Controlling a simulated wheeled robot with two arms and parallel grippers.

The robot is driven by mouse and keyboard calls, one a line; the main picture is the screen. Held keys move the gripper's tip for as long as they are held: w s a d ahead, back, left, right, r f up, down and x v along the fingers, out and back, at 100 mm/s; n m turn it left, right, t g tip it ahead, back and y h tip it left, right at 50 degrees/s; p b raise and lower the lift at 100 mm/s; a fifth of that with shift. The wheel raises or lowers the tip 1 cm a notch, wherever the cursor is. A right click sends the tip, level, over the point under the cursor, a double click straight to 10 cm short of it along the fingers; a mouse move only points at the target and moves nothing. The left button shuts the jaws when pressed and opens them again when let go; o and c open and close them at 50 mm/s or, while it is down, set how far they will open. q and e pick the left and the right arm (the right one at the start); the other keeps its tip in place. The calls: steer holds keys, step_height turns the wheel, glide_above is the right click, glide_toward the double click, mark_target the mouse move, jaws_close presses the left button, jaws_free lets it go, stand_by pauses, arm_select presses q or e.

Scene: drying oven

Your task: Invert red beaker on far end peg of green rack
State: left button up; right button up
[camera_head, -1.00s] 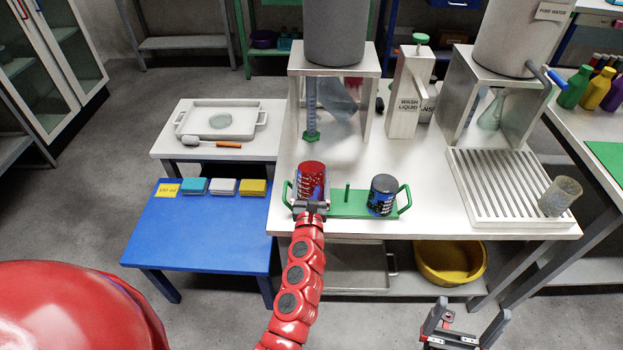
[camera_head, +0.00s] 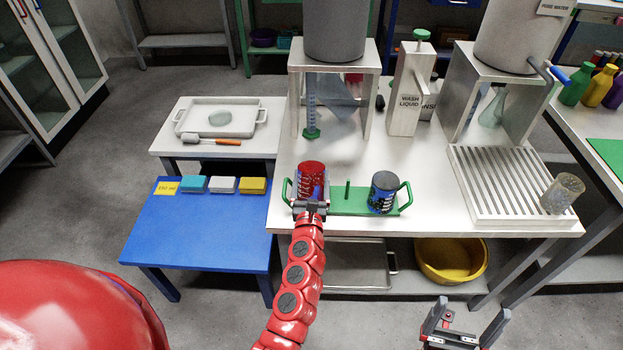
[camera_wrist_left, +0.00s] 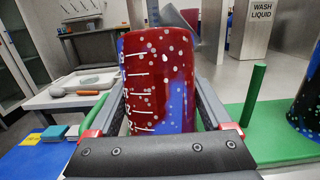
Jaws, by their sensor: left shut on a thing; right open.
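The red beaker (camera_head: 311,177) stands at the left end of the green rack (camera_head: 346,208) on the white table. In the left wrist view the red beaker (camera_wrist_left: 158,80) fills the space between the fingers, with white marks and colored speckles on it. My left gripper (camera_head: 311,204) is shut on it from the near side. The peg under it is hidden. A bare green peg (camera_head: 347,190) stands in the middle of the rack. A dark blue beaker (camera_head: 383,192) sits at the rack's right end. My right gripper (camera_head: 465,322) is open and empty, low in front of the table.
A grated drain tray (camera_head: 500,186) with a clear beaker (camera_head: 562,194) is at the right. A wash liquid dispenser (camera_head: 409,90) and a metal stand (camera_head: 335,70) rise behind the rack. A blue table (camera_head: 198,235) with sponges lies left.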

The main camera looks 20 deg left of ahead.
arm_select(q)
steer(key=shift+f, duration=0.15)
steer(key=o, duration=1.3)
steer(key=b+v, duration=0.1)
steer(key=v, duration=1.6)
steer(key=shift+s, duration=0.2)
